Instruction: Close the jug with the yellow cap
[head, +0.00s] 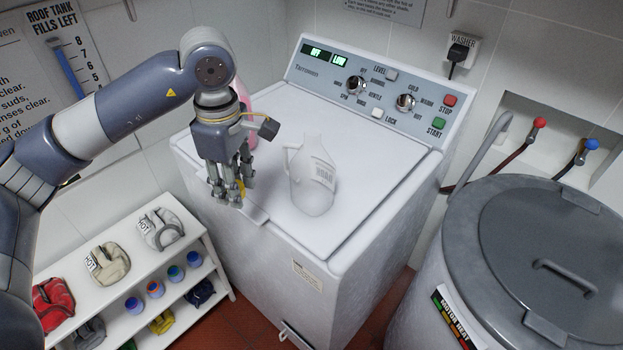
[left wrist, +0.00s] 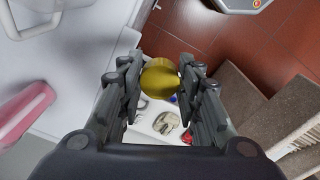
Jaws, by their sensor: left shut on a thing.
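The white jug (head: 313,190) stands upright on the washer's lid, with its handle on the left and a printed label on its front. No cap shows on its neck. My left gripper (head: 232,198) points down over the washer's left front edge, left of the jug and apart from it. It is shut on the yellow cap (left wrist: 160,78), which sits between the fingertips in the left wrist view. In the head view the fingers hide most of the cap (head: 241,187). My right gripper is not in view.
A pink bottle (head: 243,97) stands on the washer (head: 262,240) behind my left gripper. The control panel (head: 375,92) rises at the back. A shelf (head: 190,262) with folded cloths and small jars is below left. A grey lidded drum (head: 470,255) stands at right.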

